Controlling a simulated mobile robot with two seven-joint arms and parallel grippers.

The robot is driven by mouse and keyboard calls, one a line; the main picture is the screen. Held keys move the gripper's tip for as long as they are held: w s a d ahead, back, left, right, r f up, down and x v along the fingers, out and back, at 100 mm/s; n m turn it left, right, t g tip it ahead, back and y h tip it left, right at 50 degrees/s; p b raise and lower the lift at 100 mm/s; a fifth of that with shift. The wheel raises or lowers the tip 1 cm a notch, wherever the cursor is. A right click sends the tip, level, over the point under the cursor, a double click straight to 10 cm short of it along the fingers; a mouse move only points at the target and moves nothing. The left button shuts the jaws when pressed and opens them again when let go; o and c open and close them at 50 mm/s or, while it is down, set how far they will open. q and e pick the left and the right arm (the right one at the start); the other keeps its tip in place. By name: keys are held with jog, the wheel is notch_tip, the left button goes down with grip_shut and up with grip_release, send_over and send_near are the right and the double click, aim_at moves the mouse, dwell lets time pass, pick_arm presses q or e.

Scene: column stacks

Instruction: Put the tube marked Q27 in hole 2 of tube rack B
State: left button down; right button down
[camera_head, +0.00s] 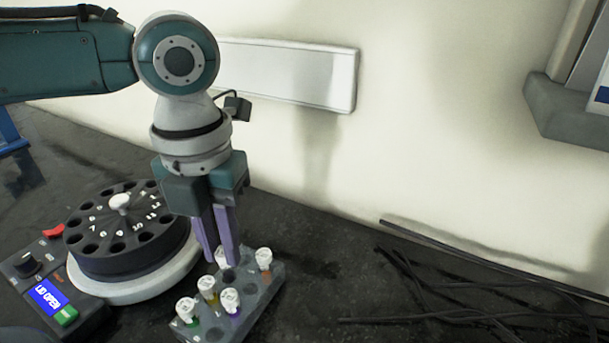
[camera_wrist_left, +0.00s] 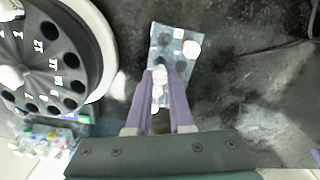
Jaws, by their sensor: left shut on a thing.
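A grey tube rack (camera_head: 262,300) stands on the dark bench in the head view; it also shows in the left wrist view (camera_wrist_left: 157,34). Several white-capped tubes stand in it, including an orange-marked tube (camera_head: 264,259), a yellow-marked tube (camera_head: 207,287) and a purple-marked tube (camera_head: 230,300). My left gripper (camera_head: 224,254) points down over the rack, its purple fingers shut on a white-capped tube (camera_head: 220,258). I cannot tell whether this tube is in a hole or just above. The Q27 mark and rack letter are not readable. My right gripper is not in view.
A round dark carousel (camera_head: 120,235) with numbered holes stands left of the rack. A control box (camera_head: 50,290) with a blue display is beside it. Dark thin rods (camera_head: 440,270) lie to the right. The wall rises behind the bench.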

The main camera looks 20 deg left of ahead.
pick_arm(q)
jog(key=shift+f+b, duration=0.35)
jog(key=shift+f, duration=0.4)
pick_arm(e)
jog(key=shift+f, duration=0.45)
pick_arm(q)
jog(key=shift+f, duration=0.1)
jog(key=shift+c, duration=2)
grip_release()
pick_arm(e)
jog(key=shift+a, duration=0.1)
pick_arm(q)
notch_tip(320, 180, up, 6)
jog(key=p, duration=0.7)
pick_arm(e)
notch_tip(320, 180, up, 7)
